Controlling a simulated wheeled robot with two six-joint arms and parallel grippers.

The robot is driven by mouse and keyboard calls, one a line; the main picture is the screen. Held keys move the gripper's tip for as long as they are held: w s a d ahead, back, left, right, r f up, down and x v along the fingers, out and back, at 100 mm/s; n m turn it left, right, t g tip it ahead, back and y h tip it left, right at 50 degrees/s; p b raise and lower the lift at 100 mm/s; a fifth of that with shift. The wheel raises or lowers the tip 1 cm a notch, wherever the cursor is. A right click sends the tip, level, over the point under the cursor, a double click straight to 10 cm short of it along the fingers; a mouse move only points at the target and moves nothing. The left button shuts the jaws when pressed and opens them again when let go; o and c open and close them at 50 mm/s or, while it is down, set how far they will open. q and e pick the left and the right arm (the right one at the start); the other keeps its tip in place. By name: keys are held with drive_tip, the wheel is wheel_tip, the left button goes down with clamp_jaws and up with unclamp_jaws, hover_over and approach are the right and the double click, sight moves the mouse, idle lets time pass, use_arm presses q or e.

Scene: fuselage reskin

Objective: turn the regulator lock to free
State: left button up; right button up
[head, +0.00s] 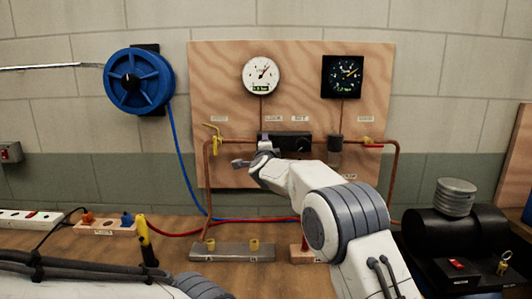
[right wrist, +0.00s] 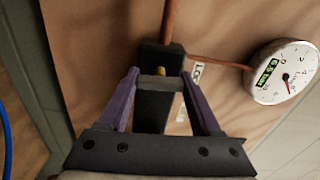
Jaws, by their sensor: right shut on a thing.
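The regulator (head: 290,137) is a dark block in the copper pipe run on the plywood board, with a round knob at its right end. LOCK and SET labels sit above it. My right gripper (head: 259,157) is at the left, LOCK end, partly covering it. In the right wrist view its two purple fingers (right wrist: 162,78) are closed on a small grey piece, the regulator lock (right wrist: 156,82), in front of the dark regulator body (right wrist: 153,109). A bit of yellow shows just behind the fingertips. The lock's setting cannot be read. My left gripper is out of view.
A white round gauge (head: 261,76) and a black square gauge (head: 342,76) hang above. A yellow valve handle (head: 214,134) is close left of my right gripper. A blue hose reel (head: 138,81) is on the wall. A black compressor (head: 455,236) stands at right.

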drive_tip(key=shift+m, duration=0.5)
drive_tip(key=o, duration=1.4)
drive_tip(key=shift+b, duration=0.3)
drive_tip(key=s+b, duration=0.4)
drive_tip(key=s, duration=0.6)
drive_tip(key=shift+s, duration=0.25)
